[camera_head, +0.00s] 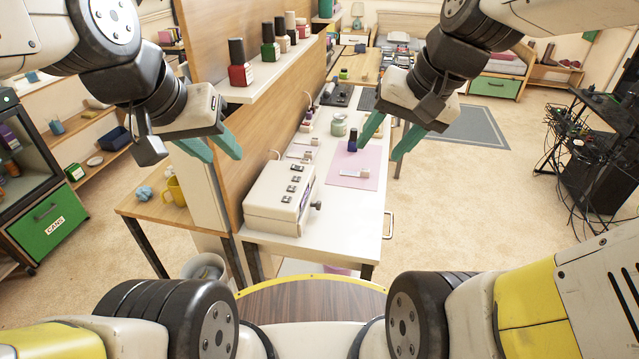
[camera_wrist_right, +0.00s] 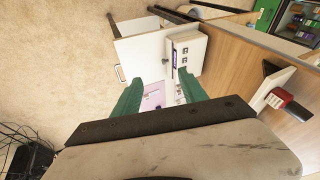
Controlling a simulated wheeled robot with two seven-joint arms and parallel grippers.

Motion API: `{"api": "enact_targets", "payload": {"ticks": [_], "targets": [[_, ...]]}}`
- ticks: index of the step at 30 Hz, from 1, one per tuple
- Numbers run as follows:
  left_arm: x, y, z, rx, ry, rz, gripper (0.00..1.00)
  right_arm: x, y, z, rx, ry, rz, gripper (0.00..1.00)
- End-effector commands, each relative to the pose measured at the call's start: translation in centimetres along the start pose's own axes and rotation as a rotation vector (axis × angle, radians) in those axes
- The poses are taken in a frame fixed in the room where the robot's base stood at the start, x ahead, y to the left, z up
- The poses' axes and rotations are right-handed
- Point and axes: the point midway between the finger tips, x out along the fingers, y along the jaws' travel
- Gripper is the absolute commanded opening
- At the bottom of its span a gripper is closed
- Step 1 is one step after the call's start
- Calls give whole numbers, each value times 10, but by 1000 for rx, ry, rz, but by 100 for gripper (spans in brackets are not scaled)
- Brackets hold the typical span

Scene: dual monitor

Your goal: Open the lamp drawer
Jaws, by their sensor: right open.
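A white box-shaped device (camera_head: 278,200) with several small switches on top and a dark knob on its right side sits at the near end of the white desk (camera_head: 340,238). It also shows in the right wrist view (camera_wrist_right: 186,54). A pale metal handle (camera_head: 388,225) is on the desk's right side, also visible in the wrist view (camera_wrist_right: 120,74). No drawer stands visibly pulled out. I cannot tell which part is the lamp drawer. My right gripper (camera_head: 378,152) is open and empty above the desk. My left gripper (camera_head: 225,158) is open and empty left of the device, near the wooden panel.
A pink mat (camera_head: 358,172), a dark blue bottle (camera_head: 352,139) and a jar (camera_head: 339,126) are on the desk. A shelf (camera_head: 270,78) with several polish bottles overhangs its left side, along a wooden panel (camera_head: 228,150). The carpet (camera_head: 480,215) right of the desk is free.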

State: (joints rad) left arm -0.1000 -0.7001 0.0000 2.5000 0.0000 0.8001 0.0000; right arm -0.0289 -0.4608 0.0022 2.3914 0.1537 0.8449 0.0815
Motion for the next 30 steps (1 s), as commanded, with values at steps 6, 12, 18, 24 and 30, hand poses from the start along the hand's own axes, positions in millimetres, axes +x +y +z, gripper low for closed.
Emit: {"api": "enact_targets", "payload": {"ticks": [6,12,18,24,30], "targets": [[0,0,0,0,0,0,36,60,-6,-39,363,-229,-74,50],[0,0,0,0,0,0,36,125,-3,-72,706,-420,-139,50],[0,0,0,0,0,0,36,201,12,-98,1058,-600,-202,50],[0,0,0,0,0,0,36,285,38,-111,1416,-772,-268,50],[0,0,0,0,0,0,36,358,65,-111,1714,-908,-329,50]]}}
